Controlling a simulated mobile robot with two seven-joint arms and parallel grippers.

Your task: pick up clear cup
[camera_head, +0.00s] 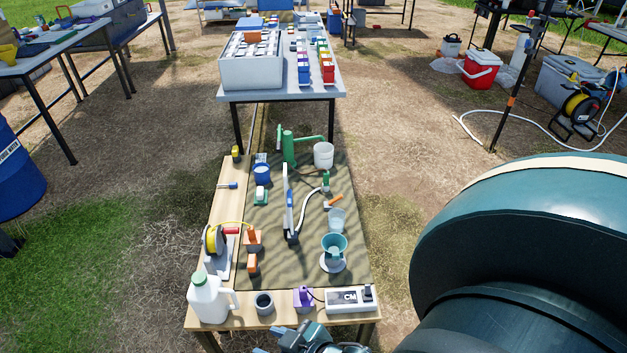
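The clear cup (336,221) is a small see-through tumbler standing upright on the striped mat, right of the mat's middle. It is just behind a teal funnel-like vessel (334,247), which rests on a pale round base. Part of a dark gripper (282,346) shows at the bottom edge, in front of the table and well apart from the cup. My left gripper is not in view.
The mat (305,265) lies on a wooden table. A white jug (209,298) and grey meter (350,299) line the front. My large teal arm link fills the lower right.

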